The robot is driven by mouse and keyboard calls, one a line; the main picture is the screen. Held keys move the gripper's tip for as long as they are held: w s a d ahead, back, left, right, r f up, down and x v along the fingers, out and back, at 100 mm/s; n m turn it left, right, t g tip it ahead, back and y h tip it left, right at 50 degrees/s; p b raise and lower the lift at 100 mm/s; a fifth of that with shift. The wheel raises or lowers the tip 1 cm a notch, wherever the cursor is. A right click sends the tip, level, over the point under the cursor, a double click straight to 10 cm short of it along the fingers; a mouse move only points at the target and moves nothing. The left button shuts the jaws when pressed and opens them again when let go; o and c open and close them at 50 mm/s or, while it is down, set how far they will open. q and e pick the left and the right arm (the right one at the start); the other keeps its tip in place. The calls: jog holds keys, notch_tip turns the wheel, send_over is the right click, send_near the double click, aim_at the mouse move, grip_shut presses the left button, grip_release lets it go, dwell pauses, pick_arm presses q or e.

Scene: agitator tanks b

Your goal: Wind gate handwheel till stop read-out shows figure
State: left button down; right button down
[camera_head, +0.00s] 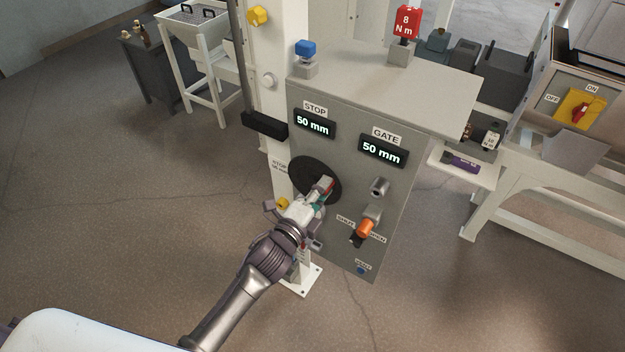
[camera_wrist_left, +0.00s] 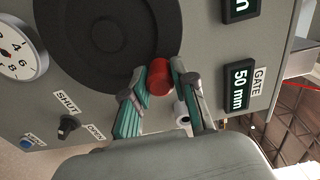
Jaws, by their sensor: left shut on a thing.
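The handwheel (camera_head: 303,168) is a dark round disc on the front of a grey cabinet, with a red knob (camera_head: 325,184) near its rim. My left gripper (camera_head: 322,189) is at this knob. In the left wrist view the green-padded fingers of the gripper (camera_wrist_left: 158,92) are closed around the red knob (camera_wrist_left: 159,76), over the edge of the dark wheel (camera_wrist_left: 110,35). The STOP read-out (camera_head: 314,124) shows 50 mm. The GATE read-out (camera_head: 383,151) also shows 50 mm. My right gripper is not in view.
An orange-ended handle (camera_head: 365,228) and a grey peg (camera_head: 379,187) stick out right of the wheel. A white dial (camera_wrist_left: 18,50) and a black SHUT/OPEN knob (camera_wrist_left: 67,126) show in the left wrist view. A red 8 Nm block (camera_head: 407,22) stands on the cabinet top.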

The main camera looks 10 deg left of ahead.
aim_at(335, 196)
pick_arm(q)
jog(key=shift+s+d+f+m+b, duration=0.1)
jog(key=shift+d+f+m+b, duration=0.1)
jog(key=shift+f+m+b, duration=0.3)
jog(key=shift+s+d+f+m+b, duration=0.15)
jog(key=shift+f+m+b, duration=0.25)
jog(key=shift+m, duration=0.2)
jog(key=shift+d+f+m+b, duration=0.3)
jog(key=shift+m+b, duration=0.25)
jog(key=shift+m, duration=0.75)
jog(key=shift+f, duration=0.1)
jog(key=shift+f+m+b, duration=0.55)
jog(key=shift+m+b, duration=0.15)
jog(key=shift+b, duration=0.05)
jog(key=shift+f+m+b, duration=0.55)
jog(key=shift+m+b, duration=0.1)
jog(key=shift+m, duration=0.35)
jog(key=shift+d+f+m, duration=0.1)
jog(key=shift+f+m, duration=0.1)
jog(key=shift+m, duration=0.5)
